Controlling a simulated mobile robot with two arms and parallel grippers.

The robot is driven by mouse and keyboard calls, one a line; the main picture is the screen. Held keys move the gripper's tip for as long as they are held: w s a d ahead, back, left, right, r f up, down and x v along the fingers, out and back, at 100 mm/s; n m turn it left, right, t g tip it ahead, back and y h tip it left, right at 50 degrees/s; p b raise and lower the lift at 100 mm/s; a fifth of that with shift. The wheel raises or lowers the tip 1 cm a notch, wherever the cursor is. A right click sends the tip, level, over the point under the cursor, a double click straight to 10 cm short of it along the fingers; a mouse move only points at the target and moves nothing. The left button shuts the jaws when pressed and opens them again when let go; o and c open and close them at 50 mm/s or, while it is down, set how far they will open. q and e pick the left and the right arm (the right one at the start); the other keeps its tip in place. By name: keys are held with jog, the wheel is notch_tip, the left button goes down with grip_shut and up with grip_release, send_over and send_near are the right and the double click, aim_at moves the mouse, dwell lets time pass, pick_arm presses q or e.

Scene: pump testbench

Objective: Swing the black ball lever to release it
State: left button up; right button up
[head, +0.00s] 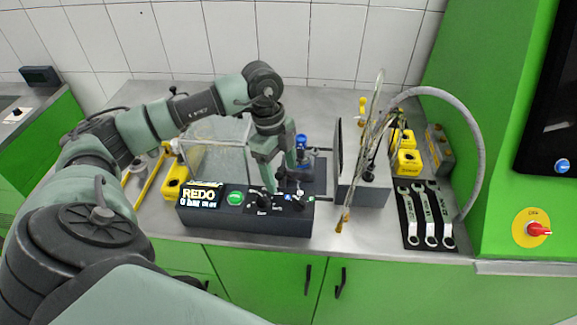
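My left gripper (282,177) reaches down over the pump testbench (245,222), just behind its front control panel. Its two fingers are spread apart, with nothing clearly visible between them. Small dark and light parts (299,193) show just right of the fingertips. They are too small to tell whether the black ball lever is among them, and the gripper may hide part of it. A black knob (368,175) also shows on the grey box to the right. My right gripper is not in view.
A clear box (213,145) stands left of the gripper, and a blue-topped part (302,143) is close on its right. Yellow blocks (408,162) and several wrenches (431,217) lie at the right.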

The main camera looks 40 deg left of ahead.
aim_at(281, 173)
pick_arm(q)
jog(key=shift+r, duration=0.1)
jog(key=shift+r+p, duration=2.35)
jog(key=shift+r, duration=0.6)
jog(key=shift+f, duration=0.1)
